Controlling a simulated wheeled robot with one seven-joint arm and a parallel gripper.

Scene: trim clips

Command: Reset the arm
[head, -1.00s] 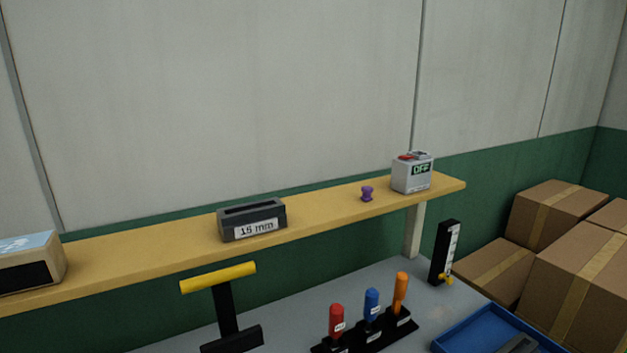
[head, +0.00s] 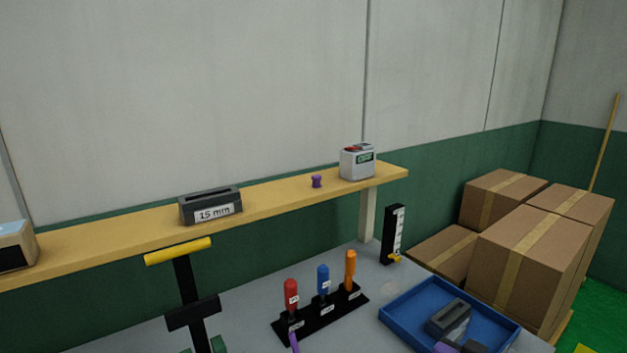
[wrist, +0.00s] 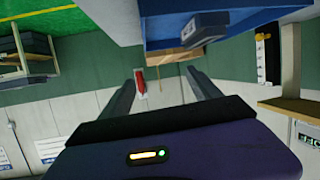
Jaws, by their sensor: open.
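My gripper (wrist: 160,92) shows in the wrist view with its two dark fingers spread apart. Nothing is between the fingertips, and a green and pale wall shows beyond them. The wrist picture is turned upside down, with the green floor at the top. My gripper does not show in the head view.
A yellow shelf (head: 100,240) carries a "15 mm" block (head: 211,207), a purple clip (head: 317,181) and a grey box (head: 357,162). Below are a yellow-handled tool (head: 178,251), a screwdriver rack (head: 318,312), a gauge (head: 394,235) and a blue tray (head: 400,322). Cartons (head: 530,250) stand right.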

